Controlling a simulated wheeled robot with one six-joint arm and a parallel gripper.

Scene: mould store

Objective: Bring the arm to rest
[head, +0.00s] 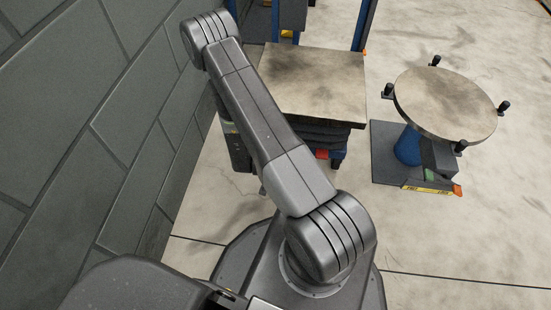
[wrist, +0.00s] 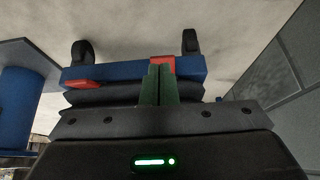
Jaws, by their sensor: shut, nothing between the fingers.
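My gripper shows in the wrist view (wrist: 160,72), its two green fingers together with nothing between them. A dark housing with a lit green bar lies below the fingers in that view. In the head view my arm rises from my base and reaches up and left, close to the grey wall. The fingers cannot be made out there, since the arm's own links hide the far end. In the wrist view the fingers appear in front of the blue and red base of a lift cart; the gap between them cannot be told.
A lift cart with a worn square top (head: 315,85) stands just right of my arm. A round turntable (head: 445,103) with black knobs stands farther right on a blue post. A grey block wall (head: 75,120) runs along the left. Bare floor (head: 440,225) lies front right.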

